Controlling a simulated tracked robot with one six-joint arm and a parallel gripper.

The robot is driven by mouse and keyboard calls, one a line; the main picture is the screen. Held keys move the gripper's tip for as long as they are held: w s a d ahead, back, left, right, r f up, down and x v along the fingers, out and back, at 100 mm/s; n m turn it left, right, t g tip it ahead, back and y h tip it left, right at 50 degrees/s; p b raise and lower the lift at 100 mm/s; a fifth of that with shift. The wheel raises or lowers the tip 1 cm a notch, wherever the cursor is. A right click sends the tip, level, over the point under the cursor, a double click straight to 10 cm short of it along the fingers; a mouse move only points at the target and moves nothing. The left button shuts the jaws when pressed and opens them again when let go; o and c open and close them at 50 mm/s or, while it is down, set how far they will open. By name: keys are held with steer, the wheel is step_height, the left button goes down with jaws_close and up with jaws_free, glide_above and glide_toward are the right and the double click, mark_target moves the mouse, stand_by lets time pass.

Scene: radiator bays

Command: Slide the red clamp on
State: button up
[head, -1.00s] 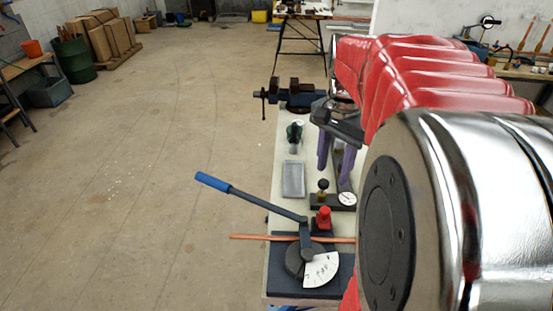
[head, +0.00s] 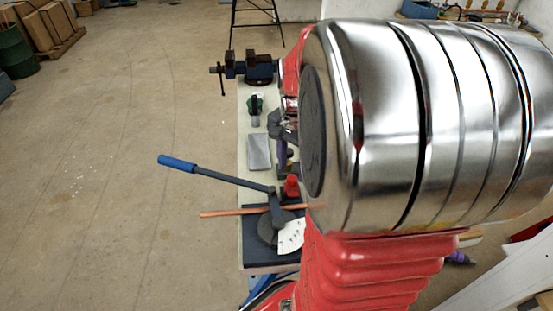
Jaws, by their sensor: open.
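A small red block (head: 292,185), which looks like the red clamp, sits on the bench by the pipe bender (head: 268,228). A copper pipe (head: 228,213) lies across the bender, its left end sticking out past the bench edge. The bender's lever with a blue grip (head: 178,162) points up and left. My gripper (head: 284,158) is open, with purple fingers, just behind the red block in the head view. My arm's shiny link hides most of it and the right part of the bench. I see nothing between the visible fingers.
A vise (head: 250,68) stands at the far end of the bench. The floor (head: 110,190) to the left is clear.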

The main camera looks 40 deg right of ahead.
mark_target(292, 178)
steer(key=shift+f, duration=1.6)
steer(key=shift+c, duration=0.7)
jaws_close()
